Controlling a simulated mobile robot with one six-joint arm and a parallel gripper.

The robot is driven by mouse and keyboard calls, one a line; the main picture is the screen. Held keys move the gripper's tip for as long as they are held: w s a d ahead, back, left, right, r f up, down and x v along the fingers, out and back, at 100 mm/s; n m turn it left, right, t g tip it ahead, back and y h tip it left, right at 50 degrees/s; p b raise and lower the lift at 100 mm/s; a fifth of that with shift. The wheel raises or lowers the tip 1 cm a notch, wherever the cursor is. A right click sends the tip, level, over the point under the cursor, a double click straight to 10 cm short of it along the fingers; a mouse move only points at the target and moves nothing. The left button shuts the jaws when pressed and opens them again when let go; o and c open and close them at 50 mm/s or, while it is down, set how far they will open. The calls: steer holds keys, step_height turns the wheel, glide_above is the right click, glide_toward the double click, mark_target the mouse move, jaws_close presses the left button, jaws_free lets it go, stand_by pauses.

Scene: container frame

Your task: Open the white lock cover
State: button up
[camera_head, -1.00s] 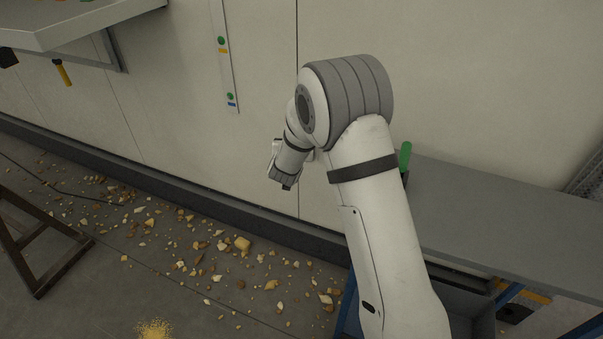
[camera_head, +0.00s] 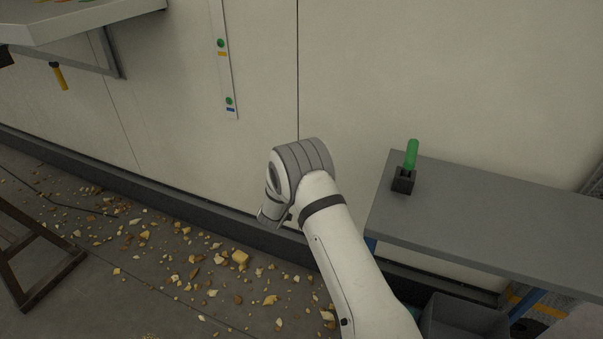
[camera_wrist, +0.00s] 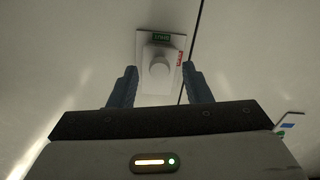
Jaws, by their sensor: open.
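The white lock cover (camera_wrist: 167,50) shows in the wrist view as a pale plate on the wall with a round white knob (camera_wrist: 160,68), a green label at its top and a small red label at its right. My gripper (camera_wrist: 159,72) is open, with one dark blue finger on each side of the knob in the picture. Nothing is held. I cannot tell how far the fingertips are from the plate. In the head view the cover is not seen, and my arm's end hangs low by the wall with its fingers hidden.
A grey bench (camera_head: 480,215) with a green-handled lever (camera_head: 411,155) stands at the right. A grey shelf (camera_head: 80,22) juts out at the upper left. Rubble (camera_head: 240,258) litters the floor. A strip with coloured marks (camera_head: 223,60) runs down the wall.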

steer(key=shift+w+d, duration=0.2)
steer(key=shift+w, duration=0.25)
steer(key=shift+c, duration=0.2)
jaws_close()
